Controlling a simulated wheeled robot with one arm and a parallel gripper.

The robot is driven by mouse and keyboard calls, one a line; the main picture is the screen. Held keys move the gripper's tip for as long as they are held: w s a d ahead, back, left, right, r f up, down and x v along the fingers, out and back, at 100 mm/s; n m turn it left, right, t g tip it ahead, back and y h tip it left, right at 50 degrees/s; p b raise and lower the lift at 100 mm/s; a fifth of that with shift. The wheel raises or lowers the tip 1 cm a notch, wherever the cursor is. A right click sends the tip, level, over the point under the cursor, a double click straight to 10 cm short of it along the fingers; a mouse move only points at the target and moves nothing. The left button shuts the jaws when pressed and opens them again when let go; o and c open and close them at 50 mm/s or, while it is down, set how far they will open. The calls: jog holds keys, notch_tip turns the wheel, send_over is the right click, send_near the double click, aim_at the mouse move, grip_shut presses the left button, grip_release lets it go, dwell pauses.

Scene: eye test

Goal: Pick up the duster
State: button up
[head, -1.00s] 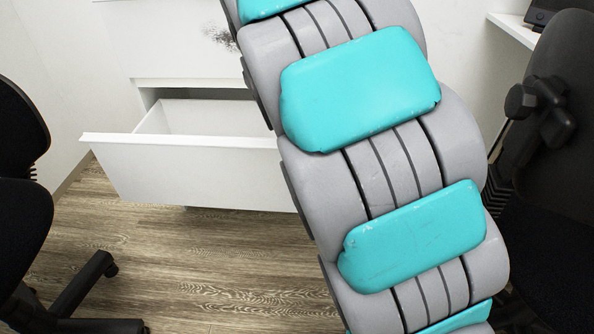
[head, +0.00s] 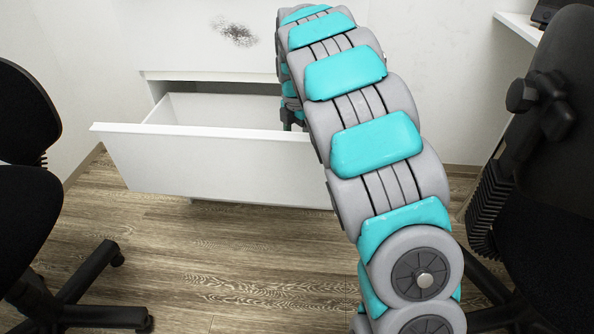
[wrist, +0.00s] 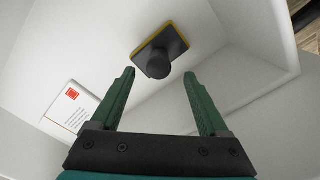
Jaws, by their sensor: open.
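In the wrist view, the duster (wrist: 172,42) is a dark block with a yellow edge and a dark round knob. It lies inside the white drawer (wrist: 265,85), beyond my fingertips. My gripper (wrist: 159,74) is open, its two green fingers apart with nothing between them. The knob lines up roughly with the gap between the fingers. In the head view, the pulled-out drawer (head: 215,162) stands at the left of my arm. My arm reaches over to the drawer's right part, where little of its end shows. The duster is hidden in that view.
A white card with a red mark (wrist: 72,108) lies in the drawer, left of the fingers. Drawer walls stand around. Black chairs stand at left (head: 30,200) and right (head: 550,150). A dark smudge (head: 234,34) marks the white surface above the drawer. Wooden floor (head: 170,250) shows in front.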

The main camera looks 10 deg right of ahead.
notch_tip(320, 180, down, 5)
jog(key=shift+w+d+r, duration=0.15)
grip_shut()
dwell(0.6)
